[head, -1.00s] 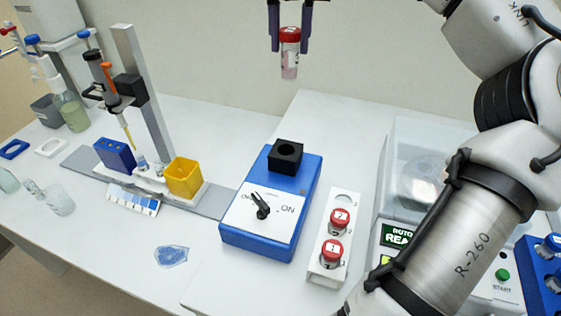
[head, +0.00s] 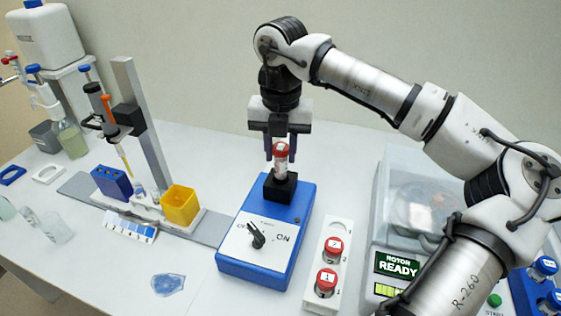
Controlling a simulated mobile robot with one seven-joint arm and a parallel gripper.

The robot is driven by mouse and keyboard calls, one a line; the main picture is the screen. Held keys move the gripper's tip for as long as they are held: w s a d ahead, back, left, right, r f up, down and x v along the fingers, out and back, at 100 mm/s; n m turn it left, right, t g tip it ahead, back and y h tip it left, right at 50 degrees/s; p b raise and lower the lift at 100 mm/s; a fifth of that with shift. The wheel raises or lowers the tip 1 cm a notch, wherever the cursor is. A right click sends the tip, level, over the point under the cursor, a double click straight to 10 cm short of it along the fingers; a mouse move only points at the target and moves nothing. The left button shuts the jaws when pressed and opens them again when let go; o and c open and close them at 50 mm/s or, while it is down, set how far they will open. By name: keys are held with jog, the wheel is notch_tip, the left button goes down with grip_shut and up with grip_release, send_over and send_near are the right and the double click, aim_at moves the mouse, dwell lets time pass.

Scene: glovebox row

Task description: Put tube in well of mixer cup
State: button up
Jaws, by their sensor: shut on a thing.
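The mixer is a blue box (head: 238,269) with a white top panel and a black dial. Its black square cup (head: 281,188) stands at the back of the box. My gripper (head: 280,150) is above the cup, pointing down, shut on a red-capped tube (head: 281,163). The tube is upright over the cup, and its lower end meets or is hidden by the cup's rim. I cannot tell how deep it sits in the well.
A white rack (head: 323,262) with two red-capped tubes stands right of the mixer. A centrifuge with a "ROTOR READY" display (head: 397,264) is further right. A yellow bin (head: 180,206) and a pipette stand (head: 137,120) are on the left. A blue crumpled piece (head: 168,284) lies at front left.

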aim_at(281, 166)
jog(key=shift+f+p, duration=0.35)
jog(key=shift+f, duration=1.7)
jog(key=shift+f, duration=0.2)
jog(key=o, duration=0.9)
jog(key=shift+o, duration=0.2)
jog(key=shift+r, duration=0.1)
notch_tip(281, 166, up, 12)
jog(key=shift+r+b, duration=0.15)
jog(key=shift+b, duration=0.8)
